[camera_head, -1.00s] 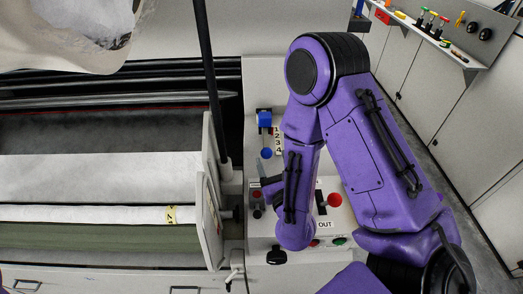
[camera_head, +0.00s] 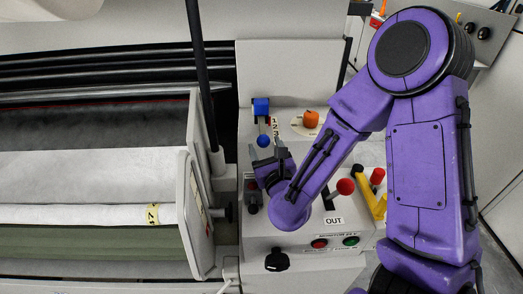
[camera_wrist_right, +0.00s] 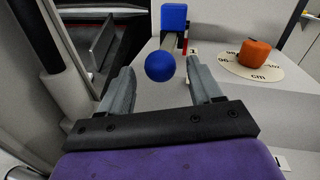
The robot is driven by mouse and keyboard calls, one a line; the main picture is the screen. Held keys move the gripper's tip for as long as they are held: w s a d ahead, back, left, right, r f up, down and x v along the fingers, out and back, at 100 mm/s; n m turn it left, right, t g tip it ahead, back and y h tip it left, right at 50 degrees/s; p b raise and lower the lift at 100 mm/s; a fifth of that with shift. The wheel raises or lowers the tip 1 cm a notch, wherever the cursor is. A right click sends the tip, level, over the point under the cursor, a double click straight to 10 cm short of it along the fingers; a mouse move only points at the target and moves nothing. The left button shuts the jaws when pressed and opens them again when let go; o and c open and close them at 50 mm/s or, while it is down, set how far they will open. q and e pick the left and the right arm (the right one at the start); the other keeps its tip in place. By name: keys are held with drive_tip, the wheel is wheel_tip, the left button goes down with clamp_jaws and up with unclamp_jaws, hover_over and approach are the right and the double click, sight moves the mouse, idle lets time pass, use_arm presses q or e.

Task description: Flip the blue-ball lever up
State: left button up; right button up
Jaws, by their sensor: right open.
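The blue ball (camera_head: 263,141) of the lever sits on the machine's panel, below a blue block (camera_head: 261,107) beside a strip of numbers. In the right wrist view the ball (camera_wrist_right: 159,66) lies between and just beyond my open fingertips, with the blue block (camera_wrist_right: 173,17) behind it. My right gripper (camera_head: 270,158) is open and empty, just below the ball in the head view; it also shows in the right wrist view (camera_wrist_right: 160,80). I cannot tell whether a finger touches the ball. The lever's stem is mostly hidden. My left gripper is out of view.
Right of the ball is an orange knob (camera_head: 311,119) on a round dial. A red-ball lever (camera_head: 346,187), a yellow handle (camera_head: 371,193), red (camera_head: 319,243) and green (camera_head: 351,240) buttons and a black knob (camera_head: 277,260) are near my forearm. A black post (camera_head: 199,80) stands left.

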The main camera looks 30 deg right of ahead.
sight(261, 134)
drive_tip(key=p+x, duration=0.2)
drive_tip(key=x, duration=0.2)
drive_tip(key=shift+w+d+r, duration=0.1)
drive_tip(key=shift+w, duration=0.1)
drive_tip(key=shift+w+d, duration=0.15)
drive_tip(key=shift+w, duration=0.2)
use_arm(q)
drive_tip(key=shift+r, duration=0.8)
